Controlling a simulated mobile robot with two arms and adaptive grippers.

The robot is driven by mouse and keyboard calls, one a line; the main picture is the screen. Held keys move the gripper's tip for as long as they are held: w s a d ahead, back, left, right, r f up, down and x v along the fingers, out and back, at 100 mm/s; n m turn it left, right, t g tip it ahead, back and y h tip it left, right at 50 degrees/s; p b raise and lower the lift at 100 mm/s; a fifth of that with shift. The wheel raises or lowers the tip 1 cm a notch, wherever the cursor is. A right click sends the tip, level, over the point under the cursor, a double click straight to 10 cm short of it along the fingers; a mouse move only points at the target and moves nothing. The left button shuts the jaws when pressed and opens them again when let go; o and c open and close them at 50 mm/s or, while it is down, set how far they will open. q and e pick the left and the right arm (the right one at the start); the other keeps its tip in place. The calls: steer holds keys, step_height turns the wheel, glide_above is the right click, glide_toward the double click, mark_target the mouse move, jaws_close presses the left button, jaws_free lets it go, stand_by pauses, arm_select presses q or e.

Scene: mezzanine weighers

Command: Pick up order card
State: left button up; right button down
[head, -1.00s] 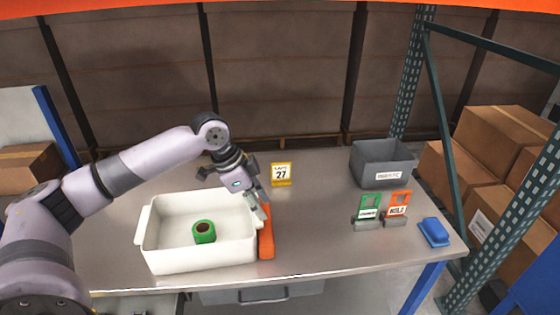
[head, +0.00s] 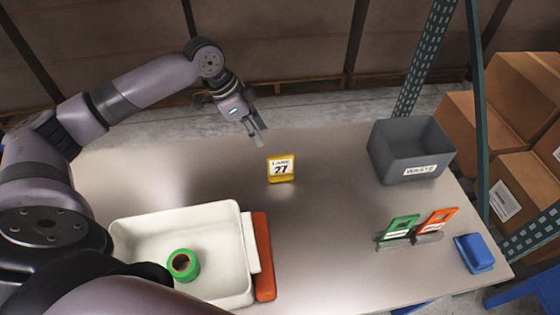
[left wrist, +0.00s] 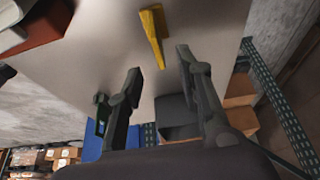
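A green card (head: 403,226) and an orange card (head: 437,221) lean in small grey holders at the right of the table. A yellow sign reading 27 (head: 281,169) stands mid-table; its yellow edge shows in the left wrist view (left wrist: 153,35). I cannot tell which is the order card. My left gripper (head: 258,138) is raised just behind and left of the yellow sign in the head view. In the left wrist view its fingers (left wrist: 158,64) are apart, with nothing between them. My right gripper is not in view.
A white tray (head: 130,232) holding a green roll (head: 183,265) stands front left, beside an orange block (head: 264,262). A grey bin (head: 392,165) stands back right and a blue object (head: 474,254) front right.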

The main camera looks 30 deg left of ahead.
arm_select(q)
steer(key=p, duration=0.1)
glide_toward(287, 174)
steer(key=shift+w+a+f, duration=0.3)
steer(key=shift+a+f, duration=0.1)
steer(key=x, duration=0.2)
steer(key=p+x, duration=0.1)
steer(key=x, duration=0.2)
steer(key=shift+d, duration=0.25)
steer(key=shift+c, duration=0.5)
jaws_close()
